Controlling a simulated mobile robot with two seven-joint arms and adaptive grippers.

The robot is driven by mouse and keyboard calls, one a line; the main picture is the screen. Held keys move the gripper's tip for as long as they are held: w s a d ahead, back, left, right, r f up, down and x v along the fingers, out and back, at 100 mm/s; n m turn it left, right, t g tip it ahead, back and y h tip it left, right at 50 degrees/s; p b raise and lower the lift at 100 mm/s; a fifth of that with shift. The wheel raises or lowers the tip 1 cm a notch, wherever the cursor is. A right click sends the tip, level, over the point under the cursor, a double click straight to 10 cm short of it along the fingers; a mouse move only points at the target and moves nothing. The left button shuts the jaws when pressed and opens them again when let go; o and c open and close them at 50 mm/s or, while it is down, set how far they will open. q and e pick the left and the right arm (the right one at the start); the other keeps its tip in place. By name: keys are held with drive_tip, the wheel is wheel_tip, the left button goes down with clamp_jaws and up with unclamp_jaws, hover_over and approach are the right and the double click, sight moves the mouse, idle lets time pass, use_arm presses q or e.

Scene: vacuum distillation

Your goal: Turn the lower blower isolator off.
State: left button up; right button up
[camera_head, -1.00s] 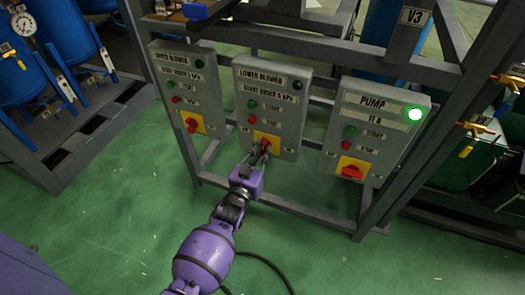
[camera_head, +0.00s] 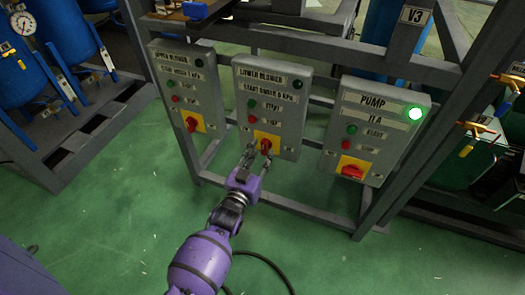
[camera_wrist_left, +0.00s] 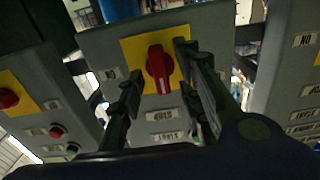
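The lower blower box (camera_head: 271,88) is the middle grey panel. Its isolator is a red knob (camera_head: 265,145) on a yellow plate, with its handle roughly upright. The knob also shows in the left wrist view (camera_wrist_left: 158,66), where the panel appears upside down. The box's round lamp (camera_head: 297,84) is dark. My left gripper (camera_head: 259,157) is open and empty, just below and in front of the knob. In the left wrist view its two fingers (camera_wrist_left: 160,92) stand apart, one on each side of the knob; contact cannot be told. My right gripper is out of view.
The upper blower box (camera_head: 188,88) is to the left, with a red isolator (camera_head: 191,124). A grey metal frame (camera_head: 300,212) carries the boxes.

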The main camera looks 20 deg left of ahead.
use_arm(q)
drive_tip(key=s, duration=1)
drive_tip(key=shift+a, duration=0.15)
drive_tip(key=shift+s, duration=0.1)
